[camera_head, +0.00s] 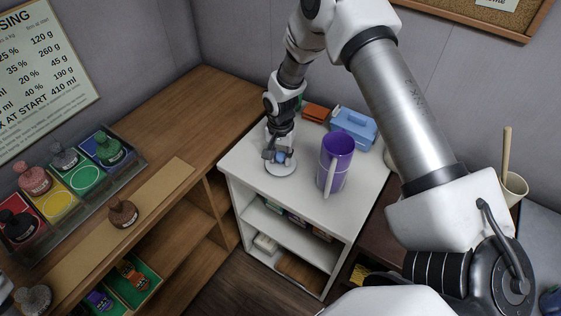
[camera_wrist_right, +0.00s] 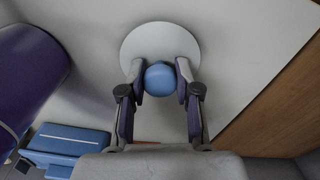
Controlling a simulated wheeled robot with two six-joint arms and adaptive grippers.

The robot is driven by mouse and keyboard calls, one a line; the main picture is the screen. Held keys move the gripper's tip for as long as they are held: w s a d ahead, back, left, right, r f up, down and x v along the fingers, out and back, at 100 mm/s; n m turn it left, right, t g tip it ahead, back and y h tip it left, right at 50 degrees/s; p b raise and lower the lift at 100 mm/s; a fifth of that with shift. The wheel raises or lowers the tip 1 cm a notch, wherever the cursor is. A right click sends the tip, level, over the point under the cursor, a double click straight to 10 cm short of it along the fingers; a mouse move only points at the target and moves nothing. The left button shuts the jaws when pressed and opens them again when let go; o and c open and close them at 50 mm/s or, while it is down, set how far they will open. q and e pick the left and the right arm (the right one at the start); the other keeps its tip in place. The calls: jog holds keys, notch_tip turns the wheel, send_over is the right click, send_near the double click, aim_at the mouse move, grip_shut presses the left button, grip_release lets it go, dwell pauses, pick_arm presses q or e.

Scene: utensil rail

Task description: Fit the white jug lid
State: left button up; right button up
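The white jug lid (camera_head: 281,169) is a round flat disc with a blue knob (camera_wrist_right: 160,78). It is at the left part of the white cabinet top, and I cannot tell whether it touches that top. My right gripper (camera_head: 279,156) points down over the lid. In the right wrist view its fingers (camera_wrist_right: 161,76) press on both sides of the knob. The purple jug (camera_head: 334,166) stands upright to the right of the lid, open at the top, its pale handle toward the front. It also shows at the left edge of the right wrist view (camera_wrist_right: 25,75).
A blue container (camera_head: 354,127) and an orange-brown box (camera_head: 316,112) are at the back of the white cabinet (camera_head: 300,200). The cabinet's front top is clear.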

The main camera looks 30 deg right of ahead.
aim_at(281, 156)
jog(key=shift+f, duration=0.1)
jog(key=shift+w+d, duration=0.1)
jog(key=shift+w+r+b, duration=0.15)
jog(key=shift+r+b, duration=0.35)
jog(key=shift+r, duration=0.2)
jog(key=shift+s+a+r+b, duration=0.1)
jog(key=shift+s+r+b, duration=0.2)
jog(key=shift+r, duration=0.15)
jog(key=shift+s+a+r+b, duration=0.1)
jog(key=shift+s+r+b, duration=0.15)
jog(key=shift+r, duration=0.2)
jog(key=s+a+r+b, duration=0.1)
jog(key=s+a+b, duration=0.3)
jog(key=s, duration=0.9)
jog(key=a, duration=0.3)
jog(key=shift+s+r, duration=0.2)
jog(key=shift+r, duration=0.15)
jog(key=shift+o, duration=0.4)
